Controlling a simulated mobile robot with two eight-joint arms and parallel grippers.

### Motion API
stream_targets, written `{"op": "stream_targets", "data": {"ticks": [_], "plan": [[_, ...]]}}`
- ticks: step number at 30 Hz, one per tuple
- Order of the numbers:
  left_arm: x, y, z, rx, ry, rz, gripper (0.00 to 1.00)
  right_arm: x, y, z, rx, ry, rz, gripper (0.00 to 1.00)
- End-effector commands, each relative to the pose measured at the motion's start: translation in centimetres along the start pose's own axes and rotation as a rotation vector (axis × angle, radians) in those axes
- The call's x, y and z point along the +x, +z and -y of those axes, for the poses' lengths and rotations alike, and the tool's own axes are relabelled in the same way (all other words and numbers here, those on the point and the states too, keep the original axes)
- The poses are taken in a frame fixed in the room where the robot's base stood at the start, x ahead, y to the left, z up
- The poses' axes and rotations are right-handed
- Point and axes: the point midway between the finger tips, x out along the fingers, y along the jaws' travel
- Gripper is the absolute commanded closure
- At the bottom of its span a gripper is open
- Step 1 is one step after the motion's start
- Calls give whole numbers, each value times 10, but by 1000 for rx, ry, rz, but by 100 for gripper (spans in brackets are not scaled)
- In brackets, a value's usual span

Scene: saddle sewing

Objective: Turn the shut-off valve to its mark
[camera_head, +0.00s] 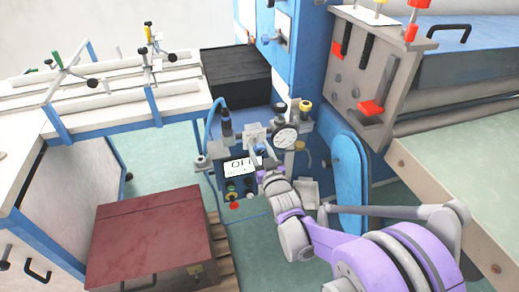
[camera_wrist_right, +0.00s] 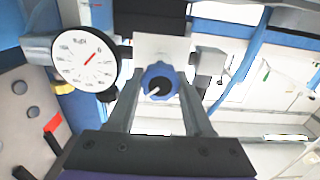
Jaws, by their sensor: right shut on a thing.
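The shut-off valve shows in the right wrist view as a round blue knob (camera_wrist_right: 160,76) with a white pointer line toward its lower left. My right gripper (camera_wrist_right: 160,95) is shut on the knob, one finger on either side. In the head view my right gripper (camera_head: 260,160) reaches the small blue machine left of the dial, and hides the knob there. I cannot make out the valve's mark. My left gripper is in neither view.
A white dial gauge (camera_head: 286,138) sits close beside the valve; its red needle shows in the wrist view (camera_wrist_right: 90,58). A control box with a lit display (camera_head: 241,167) is below. A dark red case (camera_head: 150,238) stands at lower left, and a blue-framed bench (camera_head: 110,100) behind it.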

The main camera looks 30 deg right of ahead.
Motion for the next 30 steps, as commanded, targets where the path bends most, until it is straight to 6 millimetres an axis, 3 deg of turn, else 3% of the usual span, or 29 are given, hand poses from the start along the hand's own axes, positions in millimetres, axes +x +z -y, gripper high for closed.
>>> {"op": "stream_targets", "data": {"ticks": [11,30], "plan": [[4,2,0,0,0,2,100,0,1,1,-149,0,1,100],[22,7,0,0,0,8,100,0,2,3,-742,0,0,100]]}}
